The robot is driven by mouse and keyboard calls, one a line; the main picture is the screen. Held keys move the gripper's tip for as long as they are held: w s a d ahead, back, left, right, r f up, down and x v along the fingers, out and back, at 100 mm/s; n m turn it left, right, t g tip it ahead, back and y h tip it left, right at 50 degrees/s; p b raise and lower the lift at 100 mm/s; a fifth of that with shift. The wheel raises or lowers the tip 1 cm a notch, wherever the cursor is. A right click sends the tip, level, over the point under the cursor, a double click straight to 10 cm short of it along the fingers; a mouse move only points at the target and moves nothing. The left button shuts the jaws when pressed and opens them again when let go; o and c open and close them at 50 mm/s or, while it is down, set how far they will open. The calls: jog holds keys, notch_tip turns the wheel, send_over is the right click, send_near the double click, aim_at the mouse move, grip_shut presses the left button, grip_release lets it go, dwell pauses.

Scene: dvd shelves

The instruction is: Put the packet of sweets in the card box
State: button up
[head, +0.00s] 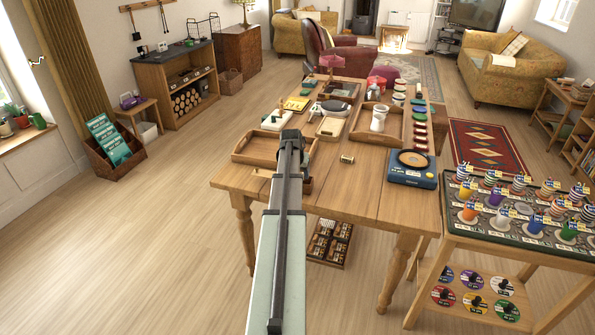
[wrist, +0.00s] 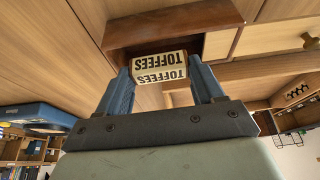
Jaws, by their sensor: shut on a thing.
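My gripper (wrist: 161,82) is shut on the packet of sweets (wrist: 160,62), a small cream and brown packet marked TOFFEES, held between two blue fingers in the wrist view. In that view a reddish-brown wooden box (wrist: 122,36) with an open top lies just beyond the packet; it may be the card box, but no label shows. I cannot tell the gap between them. In the head view my arm reaches over the left part of the wooden table (head: 349,190). It hides the packet and most of a brown box (head: 308,186) beside it.
A wooden tray (head: 250,157) lies left of my arm. Trays, jars and a white pot (head: 379,121) fill the back. The table's front middle is clear.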

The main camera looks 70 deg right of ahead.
jog(key=o, duration=1.1)
jog(key=v, duration=1.3)
jog(key=shift+s+a+r, duration=0.1)
jog(key=shift+r, duration=0.25)
